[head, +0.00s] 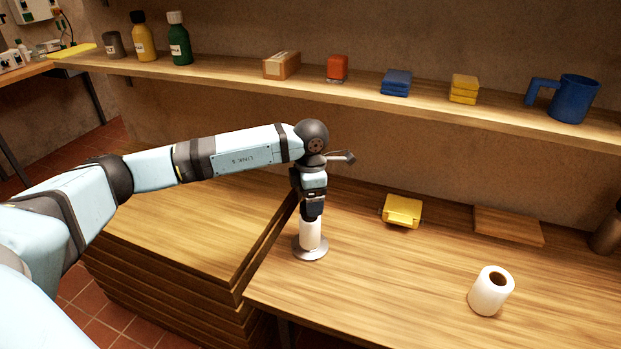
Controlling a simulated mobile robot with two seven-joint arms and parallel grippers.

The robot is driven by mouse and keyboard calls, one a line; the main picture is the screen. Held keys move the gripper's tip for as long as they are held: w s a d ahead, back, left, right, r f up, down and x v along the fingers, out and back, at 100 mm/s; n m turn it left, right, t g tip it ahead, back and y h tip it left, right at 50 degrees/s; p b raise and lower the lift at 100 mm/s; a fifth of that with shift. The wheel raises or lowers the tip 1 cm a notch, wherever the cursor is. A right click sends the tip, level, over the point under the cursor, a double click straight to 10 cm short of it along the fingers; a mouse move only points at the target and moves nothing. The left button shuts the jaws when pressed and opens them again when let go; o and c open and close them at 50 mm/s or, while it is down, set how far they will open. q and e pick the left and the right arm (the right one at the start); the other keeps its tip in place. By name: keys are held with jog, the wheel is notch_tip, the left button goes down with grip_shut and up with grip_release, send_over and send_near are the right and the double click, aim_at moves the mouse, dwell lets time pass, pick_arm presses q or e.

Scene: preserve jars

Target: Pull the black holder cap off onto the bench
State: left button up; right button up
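A holder with a round grey base (310,252) and a white upright body (310,233) stands on the bench (390,270), near its left edge. My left gripper (312,212) points straight down at the top of the holder. The dark parts of the gripper and the place of the black cap run together there. I cannot make out the cap separately, nor whether the fingers are closed on it. My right gripper is not in view.
A white roll (490,292) stands at the bench's right front. A shelf (220,74) with bottles, boxes and a blue mug (573,99) runs above. The bench's middle is clear.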

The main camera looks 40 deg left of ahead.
pick_arm(q)
notch_tip(320, 180, down, 3)
jog(key=shift+r, duration=0.2)
jog(key=shift+f, duration=0.15)
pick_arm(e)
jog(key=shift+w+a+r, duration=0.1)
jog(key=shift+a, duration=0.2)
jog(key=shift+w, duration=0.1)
pick_arm(q)
jog(key=c, duration=1.1)
jog(key=shift+r+p, duration=0.4)
jog(key=shift+r, duration=0.4)
jog(key=shift+r+p, duration=0.5)
jog(key=shift+r, duration=0.45)
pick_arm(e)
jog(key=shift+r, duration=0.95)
pick_arm(q)
jog(key=shift+r, duration=0.1)
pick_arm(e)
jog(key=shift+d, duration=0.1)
